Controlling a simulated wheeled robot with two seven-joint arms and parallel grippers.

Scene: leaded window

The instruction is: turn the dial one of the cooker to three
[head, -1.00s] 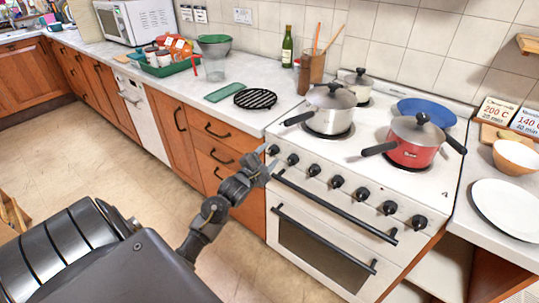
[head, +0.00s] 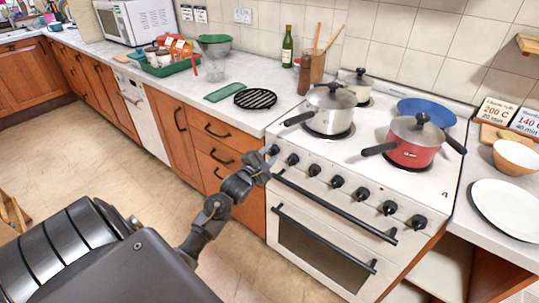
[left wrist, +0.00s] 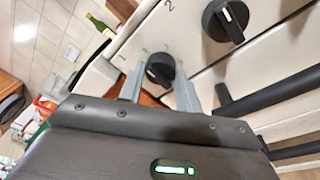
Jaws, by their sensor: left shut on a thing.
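The white cooker (head: 310,160) stands at the right of the head view, with a row of black dials along its front. Dial one (head: 273,150) is the leftmost, at the tip of my left gripper (head: 267,158). In the left wrist view, dial one (left wrist: 160,68) sits between the two grey fingers of my left gripper (left wrist: 159,75), which is shut on it. The setting numbers around dial one are too small to read. My right gripper is not in view.
Black oven handles (head: 335,207) run below the dials. The counter (head: 225,108) lies left of the cooker. The floor in front is clear.

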